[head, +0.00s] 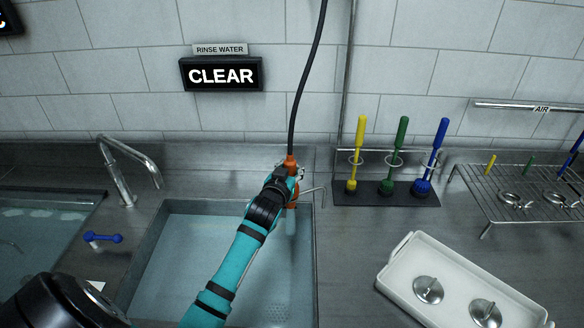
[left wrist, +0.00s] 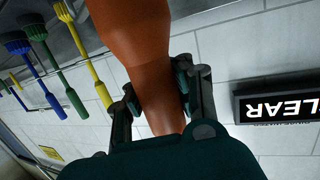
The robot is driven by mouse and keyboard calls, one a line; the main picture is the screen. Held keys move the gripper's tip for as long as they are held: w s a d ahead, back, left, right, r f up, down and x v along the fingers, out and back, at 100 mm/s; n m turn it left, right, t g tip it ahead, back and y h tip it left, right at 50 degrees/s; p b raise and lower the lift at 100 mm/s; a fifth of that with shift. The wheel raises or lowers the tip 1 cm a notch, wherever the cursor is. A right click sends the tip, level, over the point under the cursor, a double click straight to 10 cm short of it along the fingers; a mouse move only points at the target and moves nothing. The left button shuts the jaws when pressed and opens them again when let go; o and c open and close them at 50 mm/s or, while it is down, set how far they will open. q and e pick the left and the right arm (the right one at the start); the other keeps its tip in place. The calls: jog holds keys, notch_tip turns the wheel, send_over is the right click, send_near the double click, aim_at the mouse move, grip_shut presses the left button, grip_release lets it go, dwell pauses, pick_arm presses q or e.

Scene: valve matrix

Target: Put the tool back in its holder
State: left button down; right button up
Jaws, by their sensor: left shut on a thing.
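An orange spray tool (head: 290,163) hangs upright on a black hose (head: 303,85) at the sink's back right corner. My left gripper (head: 284,178) is shut around the tool's body, and the arm hides part of it. In the left wrist view the tool's orange body (left wrist: 137,42) passes between the two fingers (left wrist: 160,95). A thin metal bracket (head: 313,189) shows just right of the tool. It looks like the holder. I cannot tell whether the tool touches it. My right gripper is not in view.
A sink (head: 175,250) with water lies below, with a tap (head: 125,170) and a blue handle (head: 103,238) at left. Yellow, green and blue brushes (head: 402,140) stand in a rack at right. A white tray (head: 400,262) and a wire rack (head: 487,212) stand further right. A sign (head: 221,74) reads CLEAR.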

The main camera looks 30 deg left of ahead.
pick_arm(q)
jog(key=shift+f, duration=0.25)
jog(key=c, duration=1.2)
grip_release()
jog(key=shift+o, duration=0.4)
jog(key=shift+f, duration=0.1)
jog(key=shift+s, duration=0.1)
jog(key=v, duration=1.2)
